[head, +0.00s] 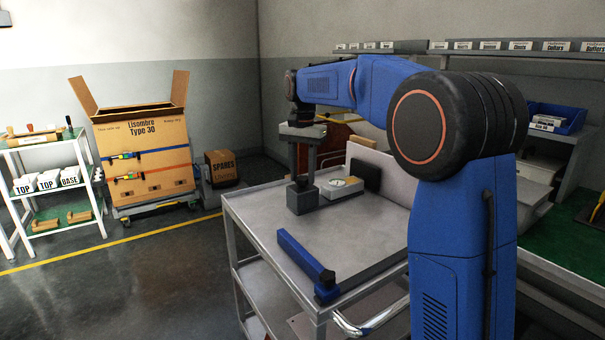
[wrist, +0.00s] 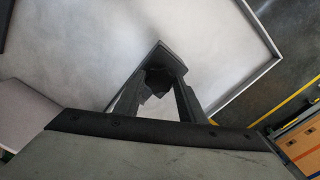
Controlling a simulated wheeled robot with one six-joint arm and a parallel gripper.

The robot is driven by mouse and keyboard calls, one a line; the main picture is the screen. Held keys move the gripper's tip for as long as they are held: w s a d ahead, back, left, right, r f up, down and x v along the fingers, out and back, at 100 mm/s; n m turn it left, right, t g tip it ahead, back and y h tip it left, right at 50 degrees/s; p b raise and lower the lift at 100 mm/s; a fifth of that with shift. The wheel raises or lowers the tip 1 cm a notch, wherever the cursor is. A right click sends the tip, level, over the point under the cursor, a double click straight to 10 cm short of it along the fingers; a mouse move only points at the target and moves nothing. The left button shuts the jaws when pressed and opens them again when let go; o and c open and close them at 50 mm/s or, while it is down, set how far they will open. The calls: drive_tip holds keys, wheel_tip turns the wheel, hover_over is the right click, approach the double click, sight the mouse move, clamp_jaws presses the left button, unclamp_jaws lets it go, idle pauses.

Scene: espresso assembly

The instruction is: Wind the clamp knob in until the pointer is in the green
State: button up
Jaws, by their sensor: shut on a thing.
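My gripper (head: 302,178) points straight down over the cart top, its fingers closed around a dark knob at the top of a dark grey clamp block (head: 303,200). In the wrist view the two fingers (wrist: 158,90) stand on either side of the dark clamp knob (wrist: 157,79), with the block's edge behind it. The fingers hide much of the knob.
The grey cart top (head: 350,232) has free room in front of the block. A blue bar (head: 306,263) lies along its front left edge. A dark upright plate (head: 366,175) stands behind the dial. A cardboard box (head: 145,155) and shelf rack stand at the left.

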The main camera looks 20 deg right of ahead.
sight(303, 178)
drive_tip(key=shift+m, duration=0.5)
drive_tip(key=o, duration=1)
drive_tip(key=shift+o, duration=0.2)
drive_tip(key=shift+r, duration=0.15)
wheel_tip(303, 178, up, 17)
drive_tip(key=shift+s, duration=0.1)
